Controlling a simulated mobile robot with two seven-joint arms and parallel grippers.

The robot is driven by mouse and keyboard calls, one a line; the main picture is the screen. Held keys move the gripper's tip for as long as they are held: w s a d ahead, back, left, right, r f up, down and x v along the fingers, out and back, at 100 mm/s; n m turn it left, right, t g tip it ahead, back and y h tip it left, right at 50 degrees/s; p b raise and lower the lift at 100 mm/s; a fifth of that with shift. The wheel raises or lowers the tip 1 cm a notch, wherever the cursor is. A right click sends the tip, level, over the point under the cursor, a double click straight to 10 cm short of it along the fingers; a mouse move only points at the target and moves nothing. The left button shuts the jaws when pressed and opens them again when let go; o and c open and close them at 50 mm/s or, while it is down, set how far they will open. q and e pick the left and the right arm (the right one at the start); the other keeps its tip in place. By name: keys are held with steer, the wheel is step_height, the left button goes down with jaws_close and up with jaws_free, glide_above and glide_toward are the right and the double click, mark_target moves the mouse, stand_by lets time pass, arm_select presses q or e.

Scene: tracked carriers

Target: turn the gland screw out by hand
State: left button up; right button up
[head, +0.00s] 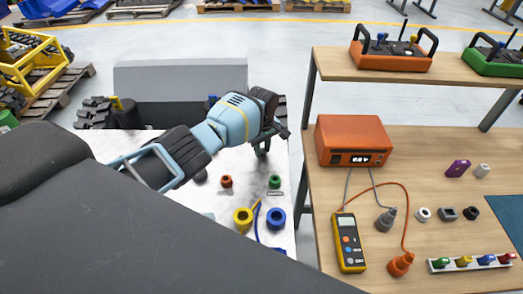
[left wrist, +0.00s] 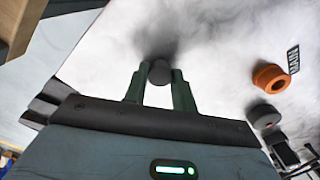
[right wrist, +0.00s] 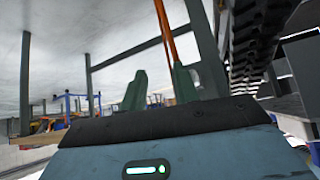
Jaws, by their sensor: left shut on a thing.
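My left gripper (head: 262,150) is over the far right part of the white top, pointing down. In the left wrist view its green fingers (left wrist: 159,82) are shut on a small dark grey round piece (left wrist: 159,72), which looks like the gland screw. A soft shadow lies on the white surface beyond it. I cannot tell whether the piece is seated or free; its lower part is hidden. My right gripper (right wrist: 162,85) shows only in its wrist view, with its fingers apart and nothing between them.
On the white top (head: 120,150) stand an orange-red ring (head: 226,182), a green one (head: 275,182), a yellow one (head: 243,218) and a blue one (head: 276,218). The wooden bench (head: 440,170) at right holds an orange box (head: 352,135) and a yellow meter (head: 348,243).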

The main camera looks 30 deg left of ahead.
steer(key=shift+w+r, duration=0.35)
steer(key=shift+r, duration=0.05)
arm_select(q)
steer(key=shift+n, duration=0.6)
steer(key=n, duration=0.4)
steer(key=shift+n, duration=0.4)
steer(key=shift+d+n, duration=0.1)
steer(key=shift+n, duration=0.5)
steer(key=n, duration=0.2)
steer(key=shift+n, duration=0.3)
steer(key=o, duration=0.8)
arm_select(e)
steer(key=shift+t, duration=0.9)
steer(key=w+r, duration=0.3)
steer(key=r, duration=0.1)
steer(key=shift+w+a, duration=0.25)
steer(key=shift+w, duration=0.1)
